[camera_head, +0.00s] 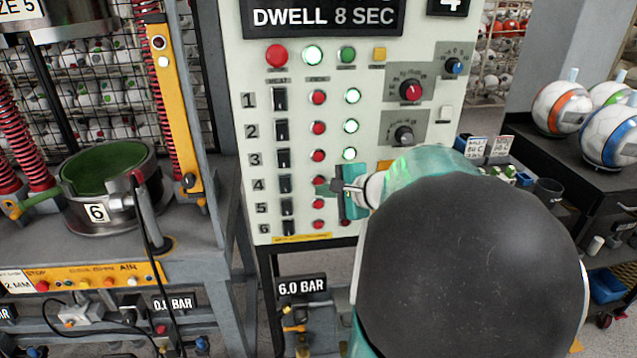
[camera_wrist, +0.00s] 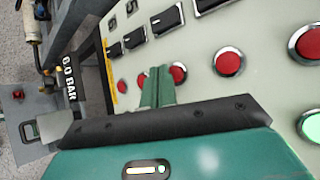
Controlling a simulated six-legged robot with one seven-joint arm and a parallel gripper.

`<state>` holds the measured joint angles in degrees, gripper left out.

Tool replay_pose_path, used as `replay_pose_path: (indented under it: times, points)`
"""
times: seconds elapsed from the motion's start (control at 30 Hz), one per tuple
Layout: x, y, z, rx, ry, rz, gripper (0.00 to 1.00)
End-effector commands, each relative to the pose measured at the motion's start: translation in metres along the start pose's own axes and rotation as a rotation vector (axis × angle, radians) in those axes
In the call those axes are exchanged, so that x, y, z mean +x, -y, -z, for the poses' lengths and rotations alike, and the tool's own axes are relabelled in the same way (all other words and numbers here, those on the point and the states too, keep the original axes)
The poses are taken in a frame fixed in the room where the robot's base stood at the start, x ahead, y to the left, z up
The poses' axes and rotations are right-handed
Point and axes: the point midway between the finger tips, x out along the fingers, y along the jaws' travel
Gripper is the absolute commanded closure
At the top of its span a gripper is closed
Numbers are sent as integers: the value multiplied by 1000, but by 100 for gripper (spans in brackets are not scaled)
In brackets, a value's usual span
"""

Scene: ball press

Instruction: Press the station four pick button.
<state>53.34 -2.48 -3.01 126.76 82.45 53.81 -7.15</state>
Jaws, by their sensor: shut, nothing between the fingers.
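The pale control panel (camera_head: 260,120) has numbered rows, each with a black rocker switch and a red button. The station four red button (camera_head: 319,181) is partly covered by my fingertips in the head view. It also shows in the wrist view (camera_wrist: 179,72), just right of the green fingers and partly behind them. My gripper (camera_head: 326,187) is shut and empty, its tips (camera_wrist: 158,72) close to the panel between the row four and row five buttons. I cannot tell whether the tips touch the panel or button.
The row three red button (camera_head: 318,156) and row five red button (camera_head: 318,205) are close by. Green-lit round buttons (camera_head: 350,128) stand to their right. A press with a round mould (camera_head: 110,185) is at left. Balls (camera_head: 562,107) rest on a dark bench at right.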

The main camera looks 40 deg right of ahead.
Motion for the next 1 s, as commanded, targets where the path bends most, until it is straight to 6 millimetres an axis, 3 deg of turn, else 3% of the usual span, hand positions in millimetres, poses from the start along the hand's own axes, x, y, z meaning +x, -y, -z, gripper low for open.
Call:
replay_pose_path:
  times: [1.0]
  points:
    - [9,6,6,0,0,0,100]
